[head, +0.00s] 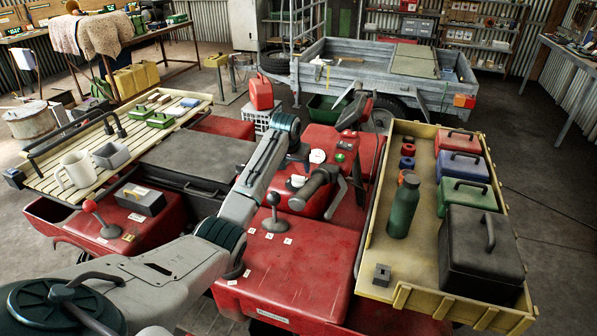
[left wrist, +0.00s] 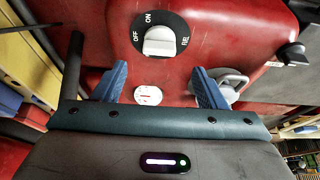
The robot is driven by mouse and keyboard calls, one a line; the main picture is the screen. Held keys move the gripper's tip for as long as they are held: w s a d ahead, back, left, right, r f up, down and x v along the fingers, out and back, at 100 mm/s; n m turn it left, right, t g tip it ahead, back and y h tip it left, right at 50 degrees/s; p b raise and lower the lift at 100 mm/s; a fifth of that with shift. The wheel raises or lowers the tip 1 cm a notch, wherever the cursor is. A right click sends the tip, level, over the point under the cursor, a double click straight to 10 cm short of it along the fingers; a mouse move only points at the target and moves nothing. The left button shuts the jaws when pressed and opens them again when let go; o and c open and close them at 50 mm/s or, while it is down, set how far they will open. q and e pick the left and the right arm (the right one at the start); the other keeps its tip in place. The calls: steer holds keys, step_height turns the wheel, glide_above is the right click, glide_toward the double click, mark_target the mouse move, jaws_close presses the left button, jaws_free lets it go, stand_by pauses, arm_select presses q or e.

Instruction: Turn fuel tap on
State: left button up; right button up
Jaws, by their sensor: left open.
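I cannot tell for sure which mark the knob points to. In the head view the white knob (head: 297,181) shows small, beside the black handlebar grip. My left gripper (left wrist: 160,87) has its two blue fingers apart and nothing between them. Its fingertips are short of the knob in the wrist picture and do not appear to touch it. In the head view my left gripper (head: 297,160) is mostly hidden by its wrist. My right gripper is not in view.
A white round cap with a red mark (left wrist: 148,95) and a grey ring-shaped fitting (left wrist: 232,84) lie near the fingers. The cream rack (head: 400,296) at the right holds boxes and a green bottle (head: 404,207).

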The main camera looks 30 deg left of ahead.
mark_target(298, 176)
arm_select(q)
steer(key=x, duration=0.3)
steer(key=shift+w+f+p, duration=0.1)
steer(key=shift+p, duration=0.2)
steer(key=x, duration=0.3)
steer(key=shift+w, duration=0.1)
steer(key=shift+f, duration=0.25)
steer(key=c, duration=1)
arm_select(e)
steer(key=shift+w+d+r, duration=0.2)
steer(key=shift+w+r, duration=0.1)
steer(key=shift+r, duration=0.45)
